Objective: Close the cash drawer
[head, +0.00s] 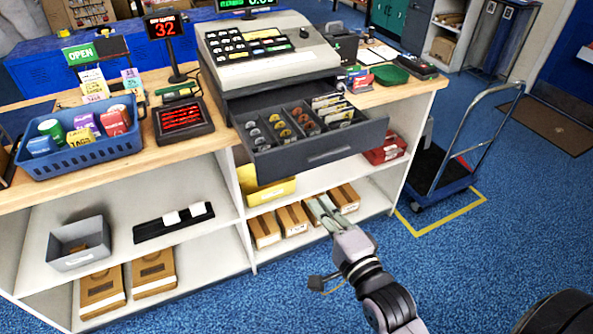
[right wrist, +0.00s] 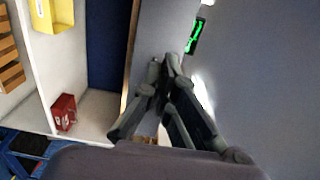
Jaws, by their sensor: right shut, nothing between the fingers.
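The cash drawer (head: 330,150) is pulled well out of the cash register (head: 262,52) on the wooden counter. Coins and banknotes show in its compartments. Its dark grey front faces me, with a pale handle strip. My right gripper (head: 318,206) is shut and empty. In the head view it appears below the drawer front and apart from it, over the cartons on the shelf. In the right wrist view the shut fingers (right wrist: 164,68) point at a large grey surface, which seems to be the drawer; contact cannot be told. My left gripper is not in view.
A blue basket (head: 85,155) and a red-lit pad (head: 183,120) stand on the counter left of the drawer. Shelves below hold cartons (head: 264,230), a yellow bin (head: 268,191) and a red box (head: 386,150). A trolley (head: 440,180) stands right.

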